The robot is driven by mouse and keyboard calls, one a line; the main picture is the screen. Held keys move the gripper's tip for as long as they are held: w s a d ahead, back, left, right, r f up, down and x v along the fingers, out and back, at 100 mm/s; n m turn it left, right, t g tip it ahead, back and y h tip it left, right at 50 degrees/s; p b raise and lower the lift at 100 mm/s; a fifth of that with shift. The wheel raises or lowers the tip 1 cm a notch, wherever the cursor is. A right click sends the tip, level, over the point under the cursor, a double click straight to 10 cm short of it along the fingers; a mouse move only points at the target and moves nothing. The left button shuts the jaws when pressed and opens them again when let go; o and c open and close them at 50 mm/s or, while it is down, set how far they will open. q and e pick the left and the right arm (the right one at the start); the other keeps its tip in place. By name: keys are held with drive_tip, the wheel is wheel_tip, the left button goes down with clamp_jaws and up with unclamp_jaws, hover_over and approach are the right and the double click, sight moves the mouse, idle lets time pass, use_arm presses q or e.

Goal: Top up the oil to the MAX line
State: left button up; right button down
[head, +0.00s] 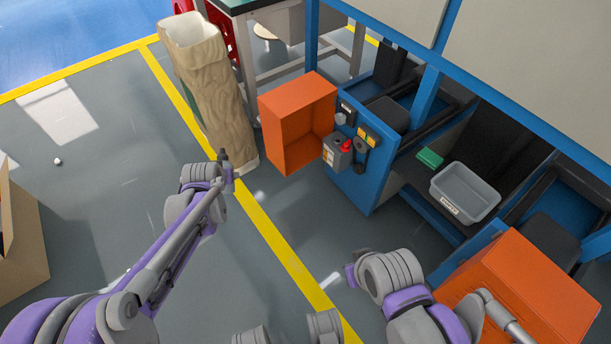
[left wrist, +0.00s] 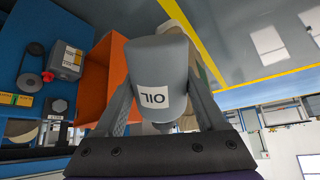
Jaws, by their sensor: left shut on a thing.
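In the left wrist view my left gripper (left wrist: 160,100) is shut on a grey oil bottle (left wrist: 158,62) with a white OIL label, whose letters are upside down in the picture. In the head view my left gripper (head: 226,172) is in front of the tan sack-like container, apart from the machine; the bottle is too small to make out clearly there. A grey oil tank with a red cap (head: 338,152) sits on the blue machine's side; it also shows in the left wrist view (left wrist: 66,60). Its level marks are unreadable.
An orange open box (head: 290,112) stands between the tan container (head: 205,85) and the blue machine (head: 362,185). A grey bin (head: 466,190) and a green block (head: 430,158) are on the machine's shelf. Another orange box (head: 530,290) is at lower right. Grey floor is clear in front.

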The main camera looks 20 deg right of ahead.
use_arm(q)
drive_tip(key=w+d+f+m+t+h, duration=0.1)
drive_tip(key=w+d+f+t, duration=0.15)
drive_tip(key=d, duration=0.35)
drive_tip(key=w+d+f+m+t+h, duration=0.1)
drive_tip(key=w+d+f+h, duration=0.15)
drive_tip(key=d, duration=0.35)
drive_tip(key=s+d+f+t+h+p, duration=0.1)
drive_tip(key=s+d+f+t, duration=0.1)
drive_tip(key=d, duration=0.4)
drive_tip(key=s+d+f+t+h, duration=0.1)
drive_tip(key=s+d+f+t, duration=0.1)
drive_tip(key=d, duration=0.4)
drive_tip(key=shift+d+f+t+p, duration=0.15)
drive_tip(key=shift+f+t+p, duration=0.35)
drive_tip(key=shift+t, duration=0.35)
use_arm(e)
wheel_tip(320, 180, up, 2)
